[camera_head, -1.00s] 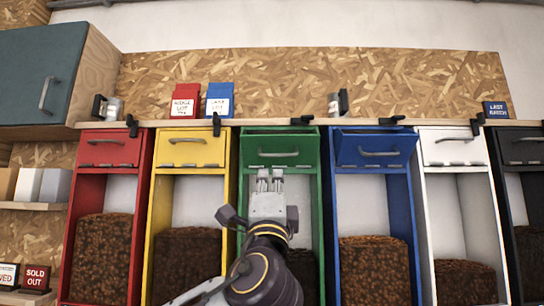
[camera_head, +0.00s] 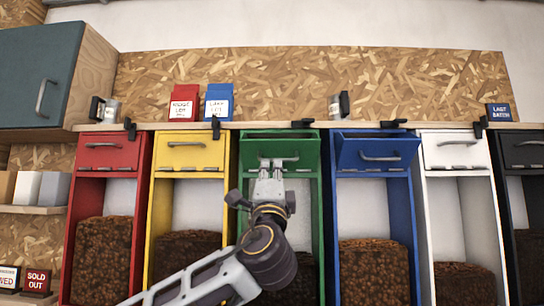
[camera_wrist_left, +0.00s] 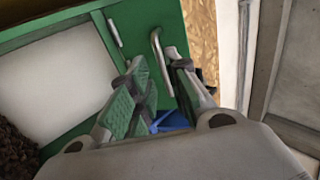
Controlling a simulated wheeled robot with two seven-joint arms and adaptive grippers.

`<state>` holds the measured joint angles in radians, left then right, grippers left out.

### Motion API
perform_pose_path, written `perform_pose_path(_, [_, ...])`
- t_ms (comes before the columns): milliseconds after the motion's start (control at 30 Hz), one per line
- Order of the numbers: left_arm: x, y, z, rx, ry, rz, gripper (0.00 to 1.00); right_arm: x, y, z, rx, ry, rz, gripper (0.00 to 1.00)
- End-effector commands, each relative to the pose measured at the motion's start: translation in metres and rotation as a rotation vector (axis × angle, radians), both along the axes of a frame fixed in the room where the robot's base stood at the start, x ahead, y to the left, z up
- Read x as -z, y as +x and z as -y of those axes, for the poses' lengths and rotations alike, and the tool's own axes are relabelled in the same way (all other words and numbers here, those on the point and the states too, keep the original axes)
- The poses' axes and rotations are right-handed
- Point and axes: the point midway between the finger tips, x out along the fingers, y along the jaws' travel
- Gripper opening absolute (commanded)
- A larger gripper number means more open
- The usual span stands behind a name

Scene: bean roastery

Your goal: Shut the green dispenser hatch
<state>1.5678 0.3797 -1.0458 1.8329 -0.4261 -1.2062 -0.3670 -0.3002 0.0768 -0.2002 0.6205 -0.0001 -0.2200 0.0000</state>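The green dispenser hatch (camera_head: 262,146) is at the top of the green dispenser (camera_head: 318,205), in the middle of the head view. It appears tilted out at its top; how far is hard to tell. Its grey bar handle (camera_head: 290,159) runs across the panel, and shows in the left wrist view (camera_wrist_left: 157,52). My left gripper (camera_head: 270,165) is just below and in front of the handle. Its fingers (camera_wrist_left: 160,72) are apart, with the handle in line with the gap between them. I cannot tell whether they touch it. My right gripper is out of view.
Yellow (camera_head: 190,150) and blue (camera_head: 362,151) hatches flank the green one; the blue one also leans out. Red, white and black dispensers stand further out. Black clips (camera_head: 302,123) sit along the shelf edge above. A teal cabinet (camera_head: 38,75) hangs at the upper left.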

Motion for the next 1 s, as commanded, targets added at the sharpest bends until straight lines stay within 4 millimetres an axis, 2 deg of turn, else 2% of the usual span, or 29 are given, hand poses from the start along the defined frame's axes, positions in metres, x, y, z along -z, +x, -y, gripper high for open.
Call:
perform_pose_path(500, [-0.034,0.04,0.0,-0.001,0.0,0.0,0.18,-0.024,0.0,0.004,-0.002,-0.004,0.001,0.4])
perform_pose_path(700, [-0.04,0.049,0.0,-0.001,0.001,0.001,0.18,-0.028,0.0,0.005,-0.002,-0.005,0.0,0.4])
perform_pose_path(1000, [-0.04,0.052,0.0,-0.001,0.001,0.0,0.18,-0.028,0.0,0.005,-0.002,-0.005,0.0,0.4])
